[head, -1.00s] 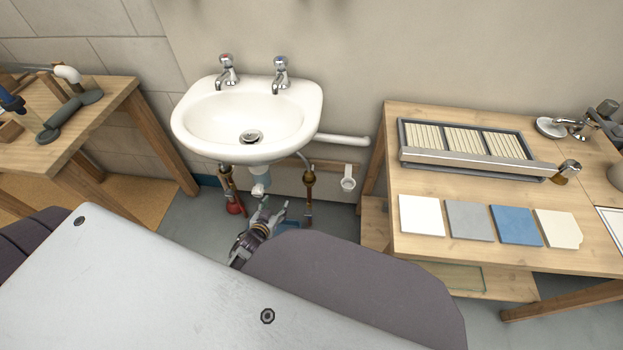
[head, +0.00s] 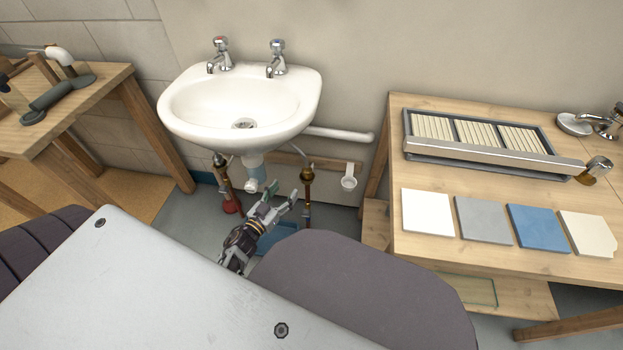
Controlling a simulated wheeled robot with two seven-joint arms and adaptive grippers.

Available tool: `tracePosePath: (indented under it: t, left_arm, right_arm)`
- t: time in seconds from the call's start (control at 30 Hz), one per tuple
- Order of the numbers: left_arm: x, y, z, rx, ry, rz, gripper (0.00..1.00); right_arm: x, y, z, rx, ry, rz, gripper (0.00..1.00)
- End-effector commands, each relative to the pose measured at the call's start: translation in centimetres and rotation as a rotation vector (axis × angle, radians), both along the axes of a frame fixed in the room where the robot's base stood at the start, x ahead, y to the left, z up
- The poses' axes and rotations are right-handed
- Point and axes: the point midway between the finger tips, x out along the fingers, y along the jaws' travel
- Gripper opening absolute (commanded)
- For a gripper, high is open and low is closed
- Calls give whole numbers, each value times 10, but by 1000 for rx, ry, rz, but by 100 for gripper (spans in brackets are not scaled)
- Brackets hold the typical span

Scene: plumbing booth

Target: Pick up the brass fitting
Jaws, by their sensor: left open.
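A small brass-coloured fitting (head: 307,174) sits on the right-hand supply pipe below the white sink (head: 240,110). I cannot tell whether it is the task's brass fitting, and no loose one can be made out. My left gripper (head: 281,199) is open beneath the sink, its fingers pointing up and to the right. It is to the lower left of that fitting, with nothing visible between the fingers. My right gripper is not in view.
A blue tray (head: 283,232) lies on the floor behind my left gripper, partly hidden. A white waste trap (head: 255,181) and a red item (head: 229,202) are close by on the left. A tile workbench (head: 420,256) stands right, another bench (head: 100,100) left.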

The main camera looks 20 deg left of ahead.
Motion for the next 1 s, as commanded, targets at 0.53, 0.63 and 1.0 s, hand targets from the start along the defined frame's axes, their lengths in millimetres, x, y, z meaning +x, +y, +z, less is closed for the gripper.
tracePosePath:
  t: [0.53, 0.63, 1.0]
  left_arm:
    - [-3, -4, 2, -4, -34, -45, 60]
    - [-2, -4, 1, -4, -34, -45, 60]
    - [27, -7, 1, -4, -35, -45, 60]
  right_arm:
    - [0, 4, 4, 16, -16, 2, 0]
    - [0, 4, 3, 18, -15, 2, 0]
    - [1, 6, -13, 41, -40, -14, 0]
